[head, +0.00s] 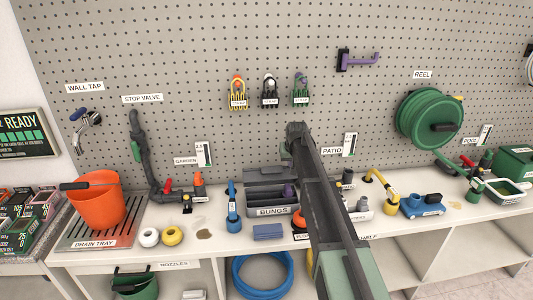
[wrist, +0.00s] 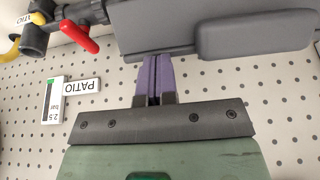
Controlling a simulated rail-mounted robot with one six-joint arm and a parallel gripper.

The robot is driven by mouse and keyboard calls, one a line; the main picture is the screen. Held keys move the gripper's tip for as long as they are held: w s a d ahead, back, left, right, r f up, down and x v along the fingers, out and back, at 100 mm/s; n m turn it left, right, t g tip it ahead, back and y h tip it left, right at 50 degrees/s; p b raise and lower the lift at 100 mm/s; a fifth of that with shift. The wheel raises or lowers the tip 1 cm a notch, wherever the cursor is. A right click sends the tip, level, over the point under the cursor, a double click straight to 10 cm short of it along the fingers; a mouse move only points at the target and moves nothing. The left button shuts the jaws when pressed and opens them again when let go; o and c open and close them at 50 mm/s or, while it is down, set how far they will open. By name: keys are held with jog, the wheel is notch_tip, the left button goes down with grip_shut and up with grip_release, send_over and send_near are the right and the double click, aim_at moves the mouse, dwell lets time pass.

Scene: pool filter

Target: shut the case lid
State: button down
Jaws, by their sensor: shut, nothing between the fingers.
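The grey case (head: 275,211) labelled BUNGS stands on the bench in the head view. Its lid (head: 266,177) is raised at the back, against the pegboard side. In the wrist view, which is upside down, my gripper (wrist: 155,62) is shut and empty. Its tips meet the edge of a dark grey panel (wrist: 165,30) of the case. I cannot tell whether they touch it. My arm hides what lies right of the case.
A blue-based fitting (head: 233,215) stands left of the case, and a blue-grey block (head: 268,231) lies in front. A red-handled valve (wrist: 80,35) and the PATIO label (wrist: 82,87) show in the wrist view. Pegboard (head: 215,95) rises behind the bench.

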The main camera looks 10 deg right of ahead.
jog(key=shift+s+a+f+b, duration=0.1)
jog(key=shift+s+f+b, duration=0.1)
jog(key=shift+f+b, duration=0.35)
jog(key=shift+s+a+f+b, duration=0.1)
jog(key=shift+s+f+b, duration=0.1)
jog(key=shift+f, duration=0.55)
jog(key=shift+r, duration=0.15)
jog(key=shift+w+r+p, duration=0.2)
jog(key=shift+r+p, duration=0.4)
jog(key=shift+p, duration=0.4)
jog(key=w+r+p, duration=0.1)
jog(key=r+p, duration=0.1)
jog(key=p, duration=0.2)
jog(key=shift+w, duration=0.35)
jog(key=shift+a+f, duration=0.1)
jog(key=shift+a, duration=0.05)
jog(key=shift+s, duration=0.2)
jog(key=s+a+g, duration=0.2)
jog(key=s+a, duration=0.1)
jog(key=s, duration=1.5)
jog(key=s+a+g, duration=0.2)
jog(key=s+a, duration=0.1)
jog(key=s, duration=1.5)
jog(key=shift+s+a+f+p, duration=0.2)
jog(key=shift+s+f+p, duration=0.1)
jog(key=shift+f+p, duration=0.05)
